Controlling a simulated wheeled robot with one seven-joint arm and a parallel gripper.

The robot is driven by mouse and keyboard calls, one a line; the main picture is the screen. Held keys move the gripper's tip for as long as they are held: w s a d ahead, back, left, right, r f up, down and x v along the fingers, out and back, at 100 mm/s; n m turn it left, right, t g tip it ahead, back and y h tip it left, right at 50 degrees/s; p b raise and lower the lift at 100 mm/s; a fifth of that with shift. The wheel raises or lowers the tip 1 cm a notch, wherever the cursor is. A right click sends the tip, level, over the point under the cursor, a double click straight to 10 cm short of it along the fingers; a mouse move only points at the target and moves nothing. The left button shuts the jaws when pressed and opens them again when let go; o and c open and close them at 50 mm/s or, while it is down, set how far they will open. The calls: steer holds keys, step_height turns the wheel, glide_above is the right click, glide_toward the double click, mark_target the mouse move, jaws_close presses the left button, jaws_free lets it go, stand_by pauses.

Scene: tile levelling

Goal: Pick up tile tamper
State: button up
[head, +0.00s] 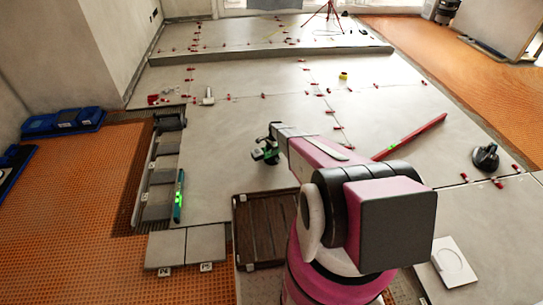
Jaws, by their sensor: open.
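A dark round tool with a grey top (485,157) stands on the large grey tiles at the right. It looks like the tile tamper, but it is too small to be sure. My arm reaches forward from the bottom centre. My gripper (265,152) is at its far end, over the pale tile left of the picture's middle. It is dark with small green parts, and its jaws are open. It is well to the left of the dark tool, with my arm and a red bar between them. My arm hides part of the floor in the centre.
A red straightedge (410,137) lies across the tiles right of my arm. A green level (178,196) lies at the left. A brown slatted crate (240,225) is beside my base. Several red clips line the joints. Blue trays (62,122) lie far left.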

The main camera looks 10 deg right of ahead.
stand_by(0.3)
jaws_close()
